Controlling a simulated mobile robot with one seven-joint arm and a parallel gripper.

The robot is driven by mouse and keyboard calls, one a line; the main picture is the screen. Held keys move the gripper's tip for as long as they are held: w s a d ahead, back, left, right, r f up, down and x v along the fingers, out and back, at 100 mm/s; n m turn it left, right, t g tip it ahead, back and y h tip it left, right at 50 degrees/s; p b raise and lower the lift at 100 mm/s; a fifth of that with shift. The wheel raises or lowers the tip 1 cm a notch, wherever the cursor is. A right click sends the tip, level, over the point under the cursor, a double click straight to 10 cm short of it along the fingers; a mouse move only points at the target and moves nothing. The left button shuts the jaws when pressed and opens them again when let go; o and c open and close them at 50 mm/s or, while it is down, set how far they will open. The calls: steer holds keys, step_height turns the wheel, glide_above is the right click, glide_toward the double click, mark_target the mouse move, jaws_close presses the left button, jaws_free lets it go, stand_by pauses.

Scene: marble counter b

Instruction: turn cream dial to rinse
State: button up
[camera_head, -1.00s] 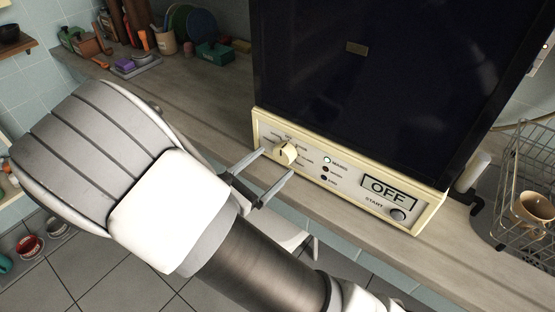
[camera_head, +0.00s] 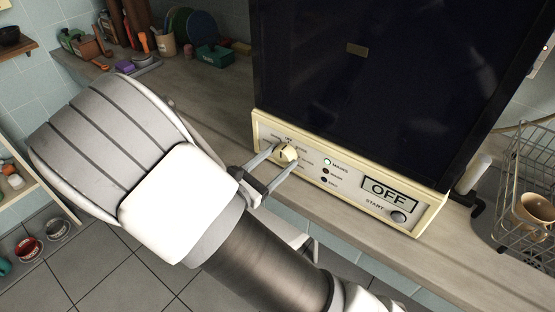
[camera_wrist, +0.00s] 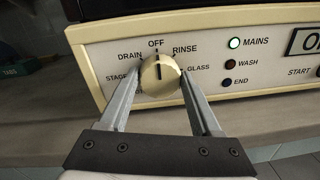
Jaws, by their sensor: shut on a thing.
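The cream dial (camera_wrist: 159,77) is on the front panel of the machine, with its dark pointer line up at OFF in the wrist view. The labels DRAIN, OFF, RINSE (camera_wrist: 185,50), GLASS and another partly hidden at the left surround it; RINSE is just right of OFF. The dial also shows in the head view (camera_head: 288,154). My gripper (camera_wrist: 161,82) has one finger on each side of the dial and is shut on it. The fingers hide parts of the dial's left and right edges.
The display (camera_head: 388,194) reads OFF, with a START button (camera_head: 398,216) below it. A wire rack with a cup (camera_head: 537,211) stands at the right.

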steer(key=shift+c, duration=0.7)
steer(key=shift+m, duration=0.4)
steer(key=m+b, duration=0.1)
steer(key=m, duration=0.1)
steer(key=shift+f+m+b, duration=0.1)
steer(key=shift+m+b, duration=0.3)
steer(key=m+b, duration=0.2)
steer(key=m, duration=0.1)
steer(key=shift+s+d, duration=0.1)
steer(key=shift+m+b, duration=0.7)
steer(key=shift+m, duration=0.3)
steer(key=o, duration=1.4)
